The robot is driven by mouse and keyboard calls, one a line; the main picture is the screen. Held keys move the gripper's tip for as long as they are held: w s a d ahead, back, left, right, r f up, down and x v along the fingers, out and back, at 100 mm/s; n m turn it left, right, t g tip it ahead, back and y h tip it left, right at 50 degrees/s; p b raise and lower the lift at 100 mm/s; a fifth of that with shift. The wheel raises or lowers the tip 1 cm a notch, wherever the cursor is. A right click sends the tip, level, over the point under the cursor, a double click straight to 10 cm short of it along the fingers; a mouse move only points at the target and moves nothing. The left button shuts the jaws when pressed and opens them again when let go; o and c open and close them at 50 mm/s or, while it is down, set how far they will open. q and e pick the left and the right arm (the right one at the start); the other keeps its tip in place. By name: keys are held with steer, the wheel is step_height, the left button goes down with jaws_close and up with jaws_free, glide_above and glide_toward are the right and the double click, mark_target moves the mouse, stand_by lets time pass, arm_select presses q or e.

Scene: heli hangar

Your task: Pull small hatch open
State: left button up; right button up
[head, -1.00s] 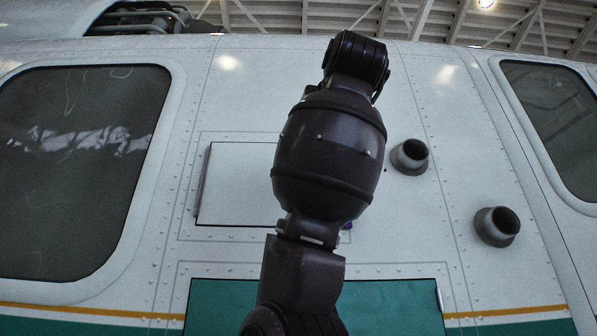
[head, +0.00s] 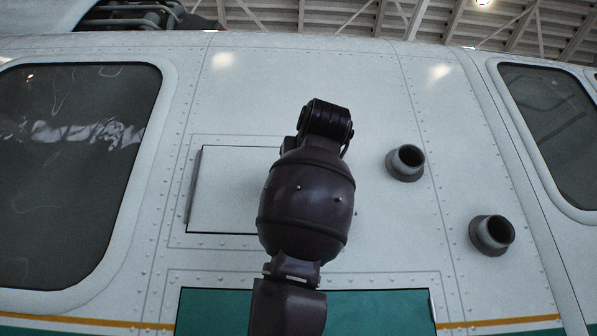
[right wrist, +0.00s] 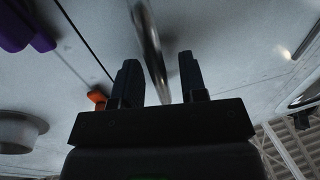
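The small hatch (head: 225,190) is a white rectangular panel on the helicopter's side, left of centre in the head view. It looks flush with the skin, with a dark bar (head: 193,187) along its left edge. My arm covers its right part. My right gripper (right wrist: 160,75) is open in the right wrist view. A shiny metal bar (right wrist: 150,45) runs between its two fingers, with a gap visible on both sides. An orange piece (right wrist: 97,97) and a purple piece (right wrist: 25,25) lie left of the fingers. My left gripper is not in view.
Two round pipe stubs (head: 405,163) (head: 493,235) stick out right of the hatch. One stub (right wrist: 18,130) also shows in the right wrist view. A green panel (head: 375,310) lies below the hatch, and windows (head: 75,170) (head: 550,130) flank it.

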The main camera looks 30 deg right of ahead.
steer(key=shift+c, duration=0.3)
jaws_close()
steer(key=shift+s, duration=0.1)
